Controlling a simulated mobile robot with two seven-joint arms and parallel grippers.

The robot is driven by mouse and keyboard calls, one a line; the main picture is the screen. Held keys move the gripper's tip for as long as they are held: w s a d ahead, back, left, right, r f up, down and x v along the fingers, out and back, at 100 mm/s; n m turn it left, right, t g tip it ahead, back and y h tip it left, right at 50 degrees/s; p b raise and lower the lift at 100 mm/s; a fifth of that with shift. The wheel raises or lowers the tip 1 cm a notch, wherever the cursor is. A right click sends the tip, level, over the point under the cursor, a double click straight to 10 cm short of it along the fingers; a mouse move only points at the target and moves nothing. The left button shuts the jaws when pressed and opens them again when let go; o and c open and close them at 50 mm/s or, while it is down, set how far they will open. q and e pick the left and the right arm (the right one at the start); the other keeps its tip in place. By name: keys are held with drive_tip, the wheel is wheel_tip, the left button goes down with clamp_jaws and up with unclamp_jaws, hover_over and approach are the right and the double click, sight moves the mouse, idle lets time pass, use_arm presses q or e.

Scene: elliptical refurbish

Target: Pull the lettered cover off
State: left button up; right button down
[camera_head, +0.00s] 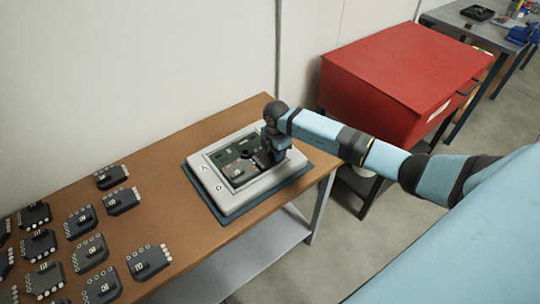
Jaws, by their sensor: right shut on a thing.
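A pale grey-white lettered cover (222,200), marked with an A and what looks like an O, frames an opening with a green circuit board and dark parts (240,163) inside. It sits over a dark blue-grey base mat (232,219) on the wooden table, near its right end. My right gripper (266,158) reaches in from the right, pointing down at the far right part of the cover. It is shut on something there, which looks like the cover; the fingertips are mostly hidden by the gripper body. My left gripper is out of view.
The brown table (165,195) has several dark grey modules with pale dots (122,201) spread on its left part. A wall closes off the back. A grey workbench (475,32) is farther back.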

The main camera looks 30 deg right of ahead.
use_arm(q)
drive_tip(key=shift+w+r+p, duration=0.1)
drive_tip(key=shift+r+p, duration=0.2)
drive_tip(key=shift+p, duration=0.25)
use_arm(e)
drive_tip(key=shift+a, duration=0.2)
idle(0.6)
drive_tip(key=c, duration=1.2)
unclamp_jaws()
drive_tip(key=shift+w+f, duration=0.15)
drive_tip(key=shift+w, duration=0.1)
drive_tip(key=o, duration=0.4)
drive_tip(key=shift+w+a+f, duration=0.1)
drive_tip(key=shift+w+f, duration=0.05)
drive_tip(key=shift+c, duration=0.2)
drive_tip(key=o, duration=0.6)
drive_tip(key=shift+c, duration=0.2)
drive_tip(key=shift+s, duration=0.3)
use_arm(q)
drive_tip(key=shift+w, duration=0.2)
use_arm(e)
drive_tip(key=shift+w+d, duration=0.1)
drive_tip(key=shift+d, duration=0.15)
drive_tip(key=shift+d, duration=0.15)
